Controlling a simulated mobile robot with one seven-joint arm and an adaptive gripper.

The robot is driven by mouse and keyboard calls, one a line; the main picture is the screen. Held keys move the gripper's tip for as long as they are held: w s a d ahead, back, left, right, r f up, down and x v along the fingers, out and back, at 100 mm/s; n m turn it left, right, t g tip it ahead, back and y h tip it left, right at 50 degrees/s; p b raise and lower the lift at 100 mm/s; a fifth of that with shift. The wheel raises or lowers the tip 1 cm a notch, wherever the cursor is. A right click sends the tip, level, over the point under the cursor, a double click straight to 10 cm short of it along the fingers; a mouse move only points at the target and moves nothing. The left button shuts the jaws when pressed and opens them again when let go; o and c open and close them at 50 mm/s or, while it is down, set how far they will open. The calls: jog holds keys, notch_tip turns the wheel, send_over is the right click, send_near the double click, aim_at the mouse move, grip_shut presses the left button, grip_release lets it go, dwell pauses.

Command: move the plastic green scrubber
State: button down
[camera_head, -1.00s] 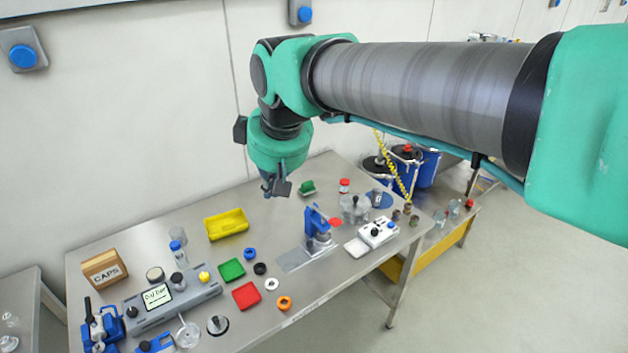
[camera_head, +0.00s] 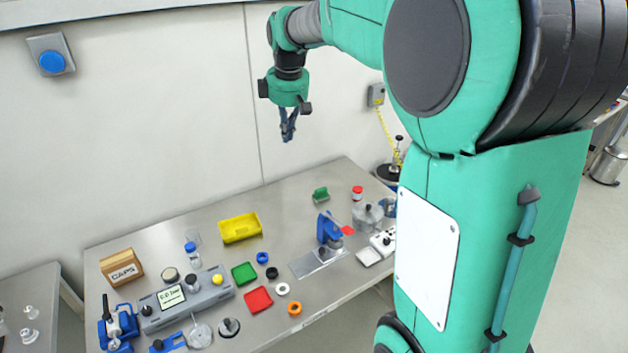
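The green scrubber (camera_head: 320,195) is a small green block standing near the back edge of the steel table, right of the yellow bin. My gripper (camera_head: 288,136) hangs fingers down, high in front of the back wall, up and to the left of the scrubber and well apart from it. The fingers are small and seen at an angle, so I cannot tell how far apart they are. Nothing shows hanging from them.
A yellow bin (camera_head: 240,228), a blue press (camera_head: 329,231), a red-capped jar (camera_head: 357,193) and a glass vessel (camera_head: 367,214) stand around the scrubber. Green (camera_head: 244,273) and red (camera_head: 258,299) trays lie further forward. My arm hides the table's right end.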

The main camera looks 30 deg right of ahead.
jog(key=w+d+f+n+g+p, duration=0.1)
jog(key=w+d+f+n, duration=0.2)
jog(key=w+d+f, duration=0.5)
jog(key=w+d+f+n+g+p, duration=0.1)
jog(key=w+d+f+n, duration=0.1)
jog(key=w+d+f, duration=0.6)
jog(key=w+d+f+n+p, duration=0.1)
jog(key=w+d+f+n, duration=0.1)
jog(key=d+f, duration=0.7)
jog(key=w+d+f+n+g+p, duration=0.1)
jog(key=w+d+f+n, duration=0.1)
jog(key=d+f, duration=0.8)
jog(key=shift+w+d+f+n+y, duration=0.3)
jog(key=shift+w+f+n+y, duration=0.15)
jog(key=shift+f, duration=0.2)
jog(key=shift+f, duration=0.2)
